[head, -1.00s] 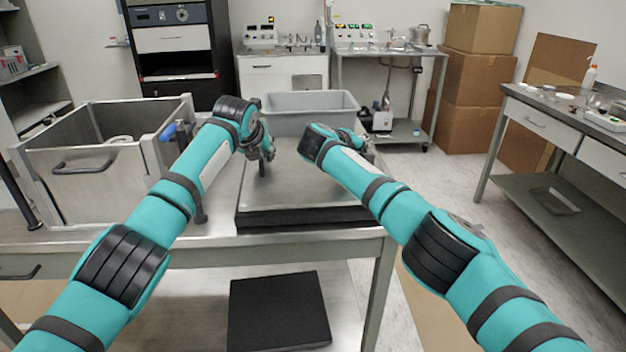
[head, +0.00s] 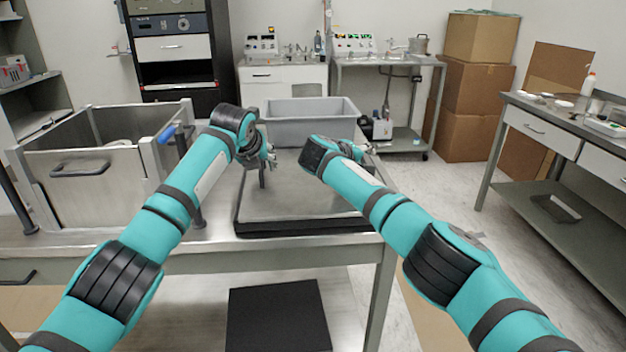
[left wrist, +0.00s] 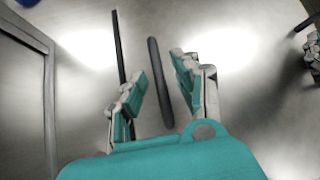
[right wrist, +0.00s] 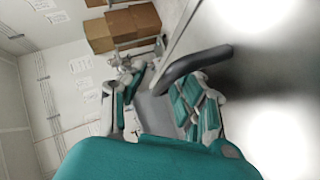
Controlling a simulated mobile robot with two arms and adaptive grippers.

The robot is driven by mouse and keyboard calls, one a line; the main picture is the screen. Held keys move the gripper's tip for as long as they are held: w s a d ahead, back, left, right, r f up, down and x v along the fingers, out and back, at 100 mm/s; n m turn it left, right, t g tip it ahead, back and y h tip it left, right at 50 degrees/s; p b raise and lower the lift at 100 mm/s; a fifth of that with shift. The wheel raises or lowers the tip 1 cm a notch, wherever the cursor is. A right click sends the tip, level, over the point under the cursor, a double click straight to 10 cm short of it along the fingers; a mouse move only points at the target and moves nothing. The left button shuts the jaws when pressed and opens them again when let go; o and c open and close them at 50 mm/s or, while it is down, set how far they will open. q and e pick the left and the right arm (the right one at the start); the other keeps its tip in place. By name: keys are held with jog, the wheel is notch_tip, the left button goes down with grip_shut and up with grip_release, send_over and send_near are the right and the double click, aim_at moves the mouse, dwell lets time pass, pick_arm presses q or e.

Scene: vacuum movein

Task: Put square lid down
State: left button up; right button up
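The square lid (head: 300,190) is a flat metal plate with a dark edge, lying level at the middle of the metal table. My left gripper (head: 268,160) is over its left part. In the left wrist view, a dark bar handle (left wrist: 160,85) stands between the spread fingers, with gaps on both sides. My right gripper (head: 365,152) is at the lid's far right side, partly hidden behind my arm. In the right wrist view its fingers (right wrist: 155,82) are apart, and a dark handle (right wrist: 195,65) runs just past their tips. Contact there cannot be told.
An open metal box (head: 85,172) with a side handle stands left on the table. A grey bin (head: 310,130) is behind the lid. A black slab (head: 280,315) lies on the lower shelf. A side bench (head: 545,120) stands at the right, with clear floor between.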

jog(key=shift+a, duration=0.15)
jog(key=v, duration=1.2)
pick_arm(q)
jog(key=v, duration=1.1)
jog(key=shift+a+f, duration=0.15)
jog(key=shift+f, duration=0.05)
